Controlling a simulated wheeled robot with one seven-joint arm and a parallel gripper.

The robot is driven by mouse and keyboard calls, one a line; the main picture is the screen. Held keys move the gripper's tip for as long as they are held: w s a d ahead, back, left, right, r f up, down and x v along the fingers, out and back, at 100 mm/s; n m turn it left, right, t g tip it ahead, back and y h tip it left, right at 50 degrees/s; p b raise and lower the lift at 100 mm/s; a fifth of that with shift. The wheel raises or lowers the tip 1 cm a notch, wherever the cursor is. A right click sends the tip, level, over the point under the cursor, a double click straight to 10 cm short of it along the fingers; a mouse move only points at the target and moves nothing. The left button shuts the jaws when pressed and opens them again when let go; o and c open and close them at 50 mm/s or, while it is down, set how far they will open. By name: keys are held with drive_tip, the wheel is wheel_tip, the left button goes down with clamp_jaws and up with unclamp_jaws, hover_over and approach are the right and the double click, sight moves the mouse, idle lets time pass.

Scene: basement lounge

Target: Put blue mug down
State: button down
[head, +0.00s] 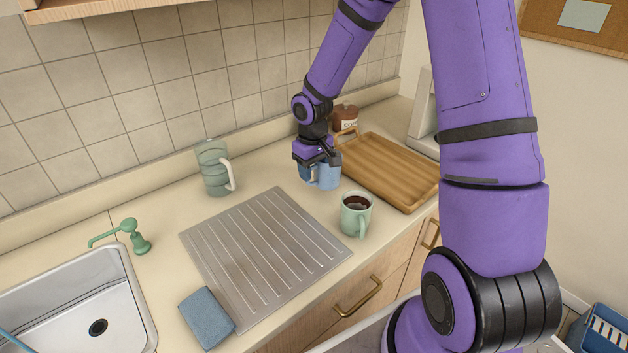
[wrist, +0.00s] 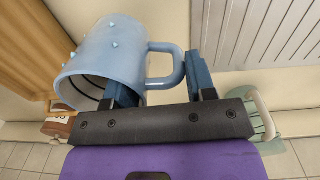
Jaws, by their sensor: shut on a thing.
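The light-blue mug (head: 322,176) is at my gripper (head: 318,160), over the counter between the metal drainboard and the wooden tray. In the wrist view the mug (wrist: 105,55) has small raised studs, and its opening faces toward my gripper. My gripper (wrist: 160,85) is shut on the mug at its handle side. One finger is at the mug's rim and the other is just outside the handle loop. My gripper partly hides the mug in the head view. I cannot tell whether the mug's base touches the counter.
A green mug (head: 356,213) with dark liquid stands right of the ribbed drainboard (head: 262,255). The wooden tray (head: 395,172) is empty.

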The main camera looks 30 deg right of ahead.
drive_tip(key=shift+f, duration=1.95)
drive_tip(key=shift+f, duration=0.15)
drive_tip(key=shift+c, duration=2.3)
unclamp_jaws()
